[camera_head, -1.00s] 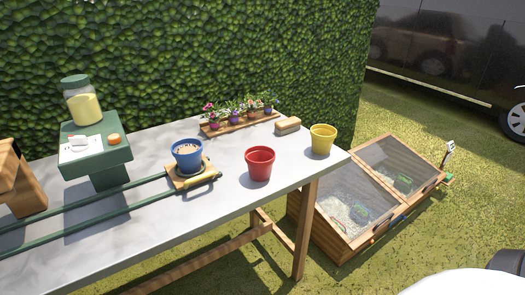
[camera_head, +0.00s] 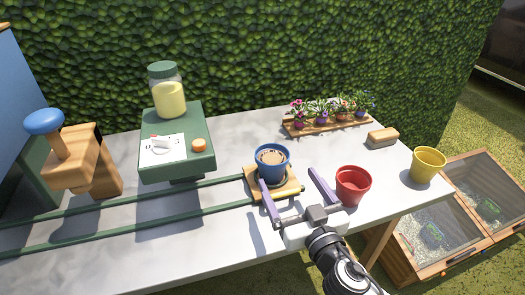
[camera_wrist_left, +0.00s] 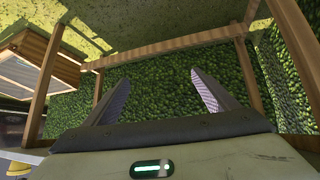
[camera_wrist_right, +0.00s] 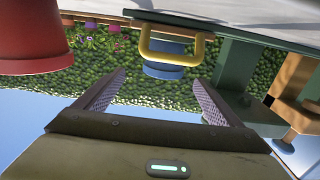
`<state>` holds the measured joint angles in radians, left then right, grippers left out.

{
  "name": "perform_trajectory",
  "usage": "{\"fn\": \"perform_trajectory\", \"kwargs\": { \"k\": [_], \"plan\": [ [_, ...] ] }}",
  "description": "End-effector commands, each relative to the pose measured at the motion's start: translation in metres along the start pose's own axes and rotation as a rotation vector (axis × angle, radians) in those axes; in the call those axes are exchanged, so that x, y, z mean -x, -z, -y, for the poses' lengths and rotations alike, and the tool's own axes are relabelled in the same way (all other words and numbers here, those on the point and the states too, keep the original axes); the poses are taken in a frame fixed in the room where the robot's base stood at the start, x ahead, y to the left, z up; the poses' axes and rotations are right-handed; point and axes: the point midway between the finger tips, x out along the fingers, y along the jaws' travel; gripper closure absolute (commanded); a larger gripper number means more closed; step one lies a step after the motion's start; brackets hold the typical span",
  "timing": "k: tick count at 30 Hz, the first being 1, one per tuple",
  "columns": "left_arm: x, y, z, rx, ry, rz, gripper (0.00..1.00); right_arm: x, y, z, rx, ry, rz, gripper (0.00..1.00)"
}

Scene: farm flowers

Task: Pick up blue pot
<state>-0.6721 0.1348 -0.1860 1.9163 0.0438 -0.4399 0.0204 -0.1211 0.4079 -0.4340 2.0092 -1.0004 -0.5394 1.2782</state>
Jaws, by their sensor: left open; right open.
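The blue pot (camera_head: 272,164), filled with brown soil, stands upright on a small wooden carriage (camera_head: 290,190) with a yellow handle (camera_head: 288,192). My right gripper (camera_head: 288,175) is open and empty, in front of the pot in the head view, its left finger overlapping the carriage. In the right wrist view the picture is upside down; the blue pot (camera_wrist_right: 165,69) shows partly behind the yellow handle (camera_wrist_right: 170,57), beyond the open fingers (camera_wrist_right: 160,85). My left gripper (camera_wrist_left: 160,78) is open and empty, seen only in its wrist view, facing the hedge between wooden beams.
A red pot (camera_head: 353,186) stands just right of my right gripper. Green rails (camera_head: 200,212) run left from the carriage past a green jar stand (camera_head: 177,145).

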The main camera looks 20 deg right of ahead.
Motion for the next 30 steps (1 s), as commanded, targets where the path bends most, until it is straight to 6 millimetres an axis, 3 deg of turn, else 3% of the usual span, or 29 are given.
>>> {"fn": "perform_trajectory", "kwargs": {
  "k": [4,9,14,24,30],
  "plan": [
    [0.001,0.012,0.001,-0.002,0.001,-0.016,0.20,-0.015,0.007,0.000,-0.001,0.001,-0.015,0.11],
    [0.010,-0.006,-0.004,0.005,-0.005,0.021,0.20,-0.040,0.007,0.001,-0.001,0.000,-0.014,0.11],
    [0.012,-0.012,-0.005,0.007,-0.007,0.034,0.20,-0.052,0.005,0.001,-0.002,0.001,-0.012,0.11],
    [0.018,0.005,-0.005,0.004,-0.006,0.019,0.20,-0.093,0.005,0.009,-0.001,0.000,-0.013,0.11],
    [0.017,0.012,-0.005,0.002,-0.006,0.007,0.20,-0.104,0.003,0.009,-0.003,0.001,-0.010,0.11]
  ]
}}
